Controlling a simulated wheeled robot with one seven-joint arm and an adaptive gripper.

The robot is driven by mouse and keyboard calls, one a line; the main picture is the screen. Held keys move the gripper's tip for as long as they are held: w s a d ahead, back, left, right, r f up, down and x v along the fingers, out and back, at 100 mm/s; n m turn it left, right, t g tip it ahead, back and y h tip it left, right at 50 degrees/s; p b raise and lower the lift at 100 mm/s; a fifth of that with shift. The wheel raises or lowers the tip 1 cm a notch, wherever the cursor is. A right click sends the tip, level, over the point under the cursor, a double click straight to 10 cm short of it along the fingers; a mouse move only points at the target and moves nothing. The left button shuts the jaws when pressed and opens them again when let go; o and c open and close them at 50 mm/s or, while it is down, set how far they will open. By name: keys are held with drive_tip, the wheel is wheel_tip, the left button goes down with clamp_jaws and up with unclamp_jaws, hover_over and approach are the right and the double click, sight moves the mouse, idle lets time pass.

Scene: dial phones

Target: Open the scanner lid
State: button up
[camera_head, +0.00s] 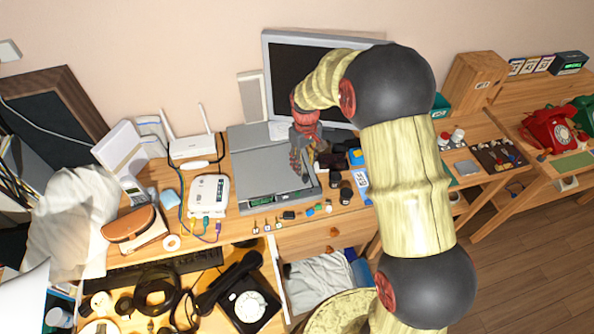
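The grey flat scanner (256,165) lies on the desk in front of the monitor, with a green display on its front edge. Its lid looks flat and down. My gripper (301,173) points downward over the right part of the scanner, close to its lid. Whether it touches the lid cannot be told. The fingers are small and dark here, and their spacing is not clear. My gripper and wrist hide part of the scanner's right back side.
The monitor (285,75) stands behind the scanner. A white router (192,146) and a white box with cables (208,194) stand to the left. Dark cylinders (346,193) and small items crowd the right. An open drawer (318,280) with cloth juts out in front.

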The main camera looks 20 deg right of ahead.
sight(305, 178)
drive_tip(key=f, duration=0.2)
drive_tip(key=f+b, duration=0.1)
drive_tip(key=f, duration=0.4)
drive_tip(key=shift+d+f, duration=0.3)
drive_tip(key=c, duration=0.3)
clamp_jaws()
idle(0.5)
